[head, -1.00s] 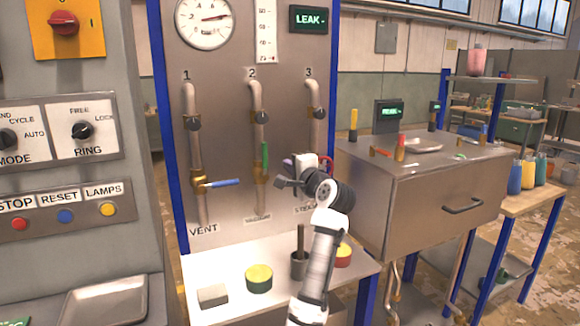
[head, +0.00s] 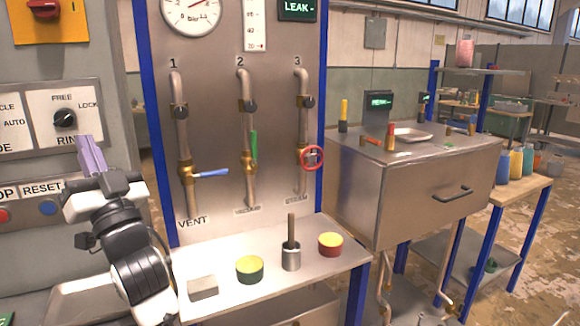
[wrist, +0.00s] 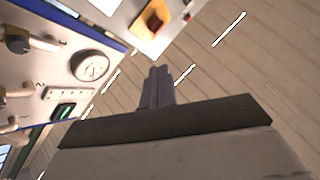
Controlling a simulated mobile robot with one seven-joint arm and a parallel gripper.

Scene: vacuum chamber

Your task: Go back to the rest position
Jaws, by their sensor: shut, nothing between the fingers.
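My gripper (head: 91,155) is at the left of the head view, raised in front of the grey control cabinet, its purple-grey fingers pointing up. The fingers are together with nothing between them. They also show in the wrist view (wrist: 157,85), close together and pointing away from the camera. My gripper stands left of the valve panel, apart from its pipes. In the wrist view the gauge (wrist: 90,66) and the yellow-and-red switch (wrist: 150,20) lie beyond the fingers, and a plank-like surface fills much of the background.
The valve panel has a blue lever (head: 211,173), a green lever (head: 254,146) and a red handwheel (head: 312,158). On the shelf below are a grey block (head: 203,288), two round tins (head: 250,269) and a metal cup with a rod (head: 291,256). A steel cabinet (head: 440,185) stands right.

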